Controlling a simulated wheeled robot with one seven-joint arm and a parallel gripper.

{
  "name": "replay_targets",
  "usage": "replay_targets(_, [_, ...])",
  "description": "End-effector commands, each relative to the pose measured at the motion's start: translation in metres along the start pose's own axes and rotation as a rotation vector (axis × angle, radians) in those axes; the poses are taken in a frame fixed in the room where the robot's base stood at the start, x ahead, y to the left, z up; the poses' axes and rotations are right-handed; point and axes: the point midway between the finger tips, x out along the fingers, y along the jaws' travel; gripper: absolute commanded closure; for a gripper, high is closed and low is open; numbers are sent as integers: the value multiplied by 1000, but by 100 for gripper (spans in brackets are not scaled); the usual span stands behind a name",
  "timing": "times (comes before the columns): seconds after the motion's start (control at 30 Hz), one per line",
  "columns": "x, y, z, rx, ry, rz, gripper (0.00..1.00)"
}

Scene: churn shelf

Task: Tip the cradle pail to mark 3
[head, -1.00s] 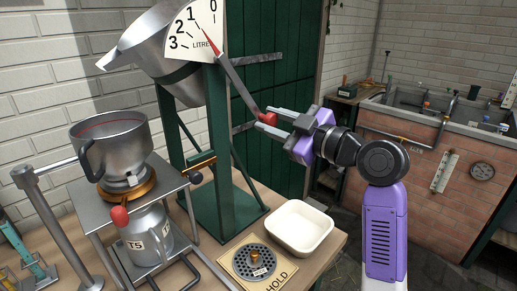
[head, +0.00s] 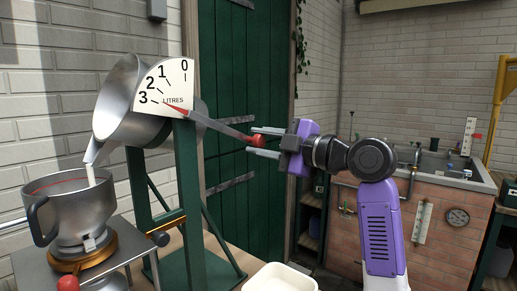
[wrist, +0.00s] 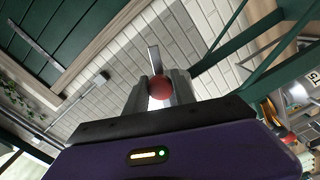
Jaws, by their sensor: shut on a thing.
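The steel cradle pail (head: 122,100) hangs tilted in its green stand (head: 188,185), spout down to the left. A thin white stream (head: 91,175) runs from the spout into the steel bowl (head: 62,205) below. The red pointer (head: 176,110) on the white litres dial (head: 172,88) lines up with the 3, as near as I can tell. The grey lever (head: 222,128) slopes down right to a red knob (head: 257,140). My gripper (head: 255,141) is shut on this knob. The wrist view shows the knob (wrist: 161,88) between both fingers.
A white tub (head: 280,278) sits on the bench right of the stand. The bowl rests on an orange-ringed fitting (head: 83,256) on a metal stand. A green door (head: 245,100) is behind the lever. A brick sink unit (head: 440,235) stands at right.

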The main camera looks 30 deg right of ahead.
Motion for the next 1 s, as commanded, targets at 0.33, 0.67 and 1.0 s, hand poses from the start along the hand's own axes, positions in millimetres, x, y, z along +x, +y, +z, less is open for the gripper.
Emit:
replay_targets(0.33, [0, 2, 0, -1, 0, 4, 100])
replay_targets(0.67, [0, 1, 0, 0, 1, 1, 49])
replay_targets(1.0, [-30, 0, 1, -2, -1, 4, 49])
